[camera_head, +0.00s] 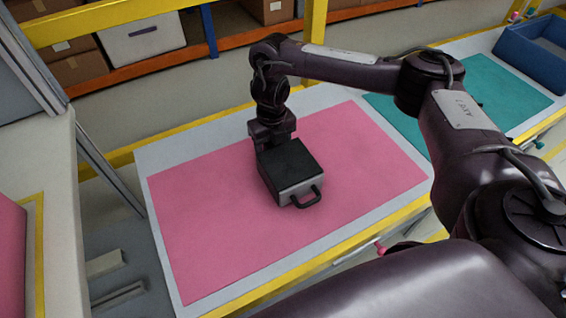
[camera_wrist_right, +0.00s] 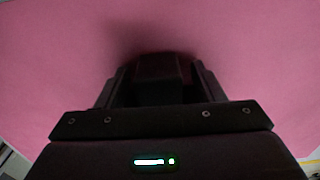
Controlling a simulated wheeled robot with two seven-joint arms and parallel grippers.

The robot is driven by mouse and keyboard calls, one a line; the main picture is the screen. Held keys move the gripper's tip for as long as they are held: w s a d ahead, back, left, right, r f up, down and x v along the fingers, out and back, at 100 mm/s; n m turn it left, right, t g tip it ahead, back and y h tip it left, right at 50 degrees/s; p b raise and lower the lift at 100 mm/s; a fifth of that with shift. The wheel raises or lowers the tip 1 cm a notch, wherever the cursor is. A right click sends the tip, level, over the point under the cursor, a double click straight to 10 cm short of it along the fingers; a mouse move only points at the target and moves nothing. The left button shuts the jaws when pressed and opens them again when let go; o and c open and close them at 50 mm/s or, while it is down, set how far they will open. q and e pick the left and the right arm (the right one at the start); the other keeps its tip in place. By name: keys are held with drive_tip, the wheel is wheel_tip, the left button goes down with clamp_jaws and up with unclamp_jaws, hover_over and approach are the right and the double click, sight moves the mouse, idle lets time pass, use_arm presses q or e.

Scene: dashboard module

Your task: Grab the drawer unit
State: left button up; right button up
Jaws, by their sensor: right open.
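The drawer unit (camera_head: 291,163) is a small black box with a grey front and a dark loop handle facing the near side. It sits on the pink mat (camera_head: 200,220) on the table. My right gripper (camera_head: 268,148) is low over the mat, at the unit's far-left end, and partly hidden by it. In the right wrist view my right gripper (camera_wrist_right: 158,82) is open, with a dark block between its fingers that looks like part of the unit. Contact cannot be told in the dark. My left gripper is not in view.
A teal mat (camera_head: 490,88) and a blue bin (camera_head: 535,50) are to the right. Yellow strips edge the table. Shelves with boxes (camera_head: 140,38) and a yellow post (camera_head: 315,45) stand behind. The pink mat around the unit is clear.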

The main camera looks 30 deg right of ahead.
drive_tip(key=c, duration=1.2)
drive_tip(key=shift+c, duration=0.6)
drive_tip(key=shift+r, duration=0.2)
